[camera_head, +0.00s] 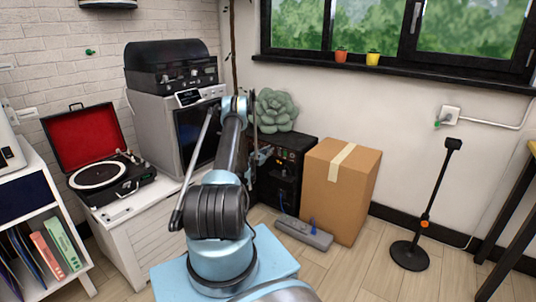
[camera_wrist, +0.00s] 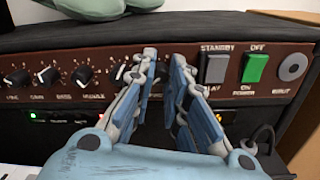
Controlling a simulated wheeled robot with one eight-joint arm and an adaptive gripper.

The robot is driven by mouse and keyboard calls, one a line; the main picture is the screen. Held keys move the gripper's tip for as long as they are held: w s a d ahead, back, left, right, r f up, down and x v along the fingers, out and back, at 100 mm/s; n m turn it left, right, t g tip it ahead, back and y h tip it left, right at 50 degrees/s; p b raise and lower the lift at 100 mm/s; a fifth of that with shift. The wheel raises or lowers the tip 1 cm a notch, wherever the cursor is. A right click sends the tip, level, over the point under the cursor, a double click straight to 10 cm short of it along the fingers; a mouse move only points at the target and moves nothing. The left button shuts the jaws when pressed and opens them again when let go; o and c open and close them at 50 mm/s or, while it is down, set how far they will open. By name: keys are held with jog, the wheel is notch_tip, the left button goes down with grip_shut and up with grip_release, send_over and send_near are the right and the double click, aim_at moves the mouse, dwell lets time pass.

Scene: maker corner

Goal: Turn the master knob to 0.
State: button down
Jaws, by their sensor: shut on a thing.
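The amplifier (camera_head: 290,160) is a black box on the floor, beside the cardboard box. In the wrist view its brown control panel (camera_wrist: 215,105) has a row of dark knobs with white pointers. My gripper (camera_wrist: 162,72) is in front of this row, its blue-grey fingers shut around a knob just left of the standby switch. By its place this looks like the master knob, but the fingers hide most of it, with its label and pointer. Another knob (camera_wrist: 118,73) shows just left of the fingers. In the head view my gripper (camera_head: 262,155) is at the amplifier's front, partly hidden by my arm.
A grey standby switch (camera_wrist: 215,68) and a green power switch (camera_wrist: 254,67) sit right of my fingers. A green plush succulent (camera_head: 276,110) rests on the amplifier. A cardboard box (camera_head: 340,200) and a grey pedal (camera_head: 303,231) stand close by.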

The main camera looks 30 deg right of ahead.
jog(key=n, duration=0.4)
jog(key=shift+a+n, duration=0.1)
jog(key=shift+n, duration=0.3)
dwell(0.4)
jog(key=c, duration=1.8)
grip_release()
jog(key=shift+v, duration=3.7)
